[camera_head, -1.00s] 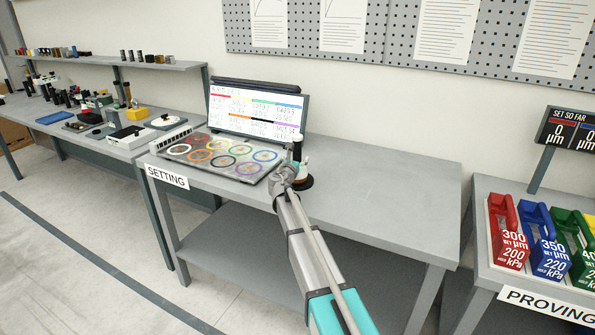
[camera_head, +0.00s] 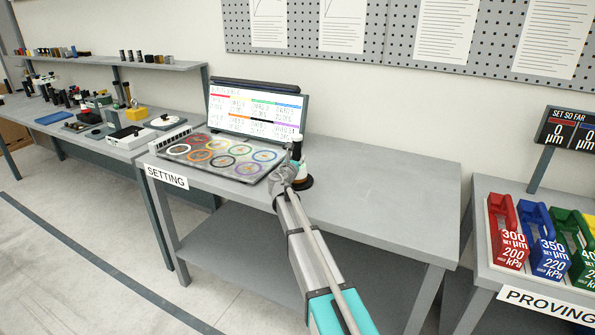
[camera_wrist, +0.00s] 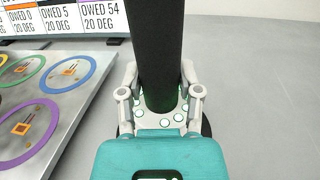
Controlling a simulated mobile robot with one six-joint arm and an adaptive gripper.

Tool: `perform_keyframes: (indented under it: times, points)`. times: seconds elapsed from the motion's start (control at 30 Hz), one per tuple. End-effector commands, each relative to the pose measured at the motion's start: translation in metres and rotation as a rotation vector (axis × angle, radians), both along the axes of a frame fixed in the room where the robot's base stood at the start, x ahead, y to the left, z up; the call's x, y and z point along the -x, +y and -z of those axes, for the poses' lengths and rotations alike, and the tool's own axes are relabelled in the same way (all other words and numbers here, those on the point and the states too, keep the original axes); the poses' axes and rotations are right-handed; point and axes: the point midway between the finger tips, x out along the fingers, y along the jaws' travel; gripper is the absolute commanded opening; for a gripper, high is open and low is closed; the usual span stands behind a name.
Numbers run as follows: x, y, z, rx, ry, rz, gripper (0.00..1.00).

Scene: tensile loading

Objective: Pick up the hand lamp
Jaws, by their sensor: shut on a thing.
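The hand lamp is a black upright cylinder with a round dark base. It stands on the setting table at the right end of the ring panel. In the wrist view its black body (camera_wrist: 160,50) rises between the two fingers of my gripper (camera_wrist: 160,97), which are shut on it. In the head view the lamp (camera_head: 297,150) shows its dark top above my gripper (camera_head: 292,172), with its dark base (camera_head: 304,183) beside it. Its lower front is partly hidden by my gripper and wrist.
The panel of coloured rings (camera_head: 222,157) lies close to the left of the lamp, with a screen (camera_head: 256,110) behind it. The setting table (camera_head: 390,190) is bare to the right. Coloured weights (camera_head: 508,235) stand on the proving table farther right.

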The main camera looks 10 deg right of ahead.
Motion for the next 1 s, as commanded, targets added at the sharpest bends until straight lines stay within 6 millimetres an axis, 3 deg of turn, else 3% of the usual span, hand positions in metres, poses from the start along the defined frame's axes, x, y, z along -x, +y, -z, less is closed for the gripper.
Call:
perform_keyframes:
  times: [0.07, 0.57, 1.0]
  points:
    - [0.000, 0.000, 0.000, 0.000, 0.000, 0.001, 0.00]
    - [0.000, 0.000, -0.003, 0.001, 0.000, 0.000, 0.00]
    - [0.000, 0.001, -0.030, 0.001, 0.000, -0.001, 0.00]
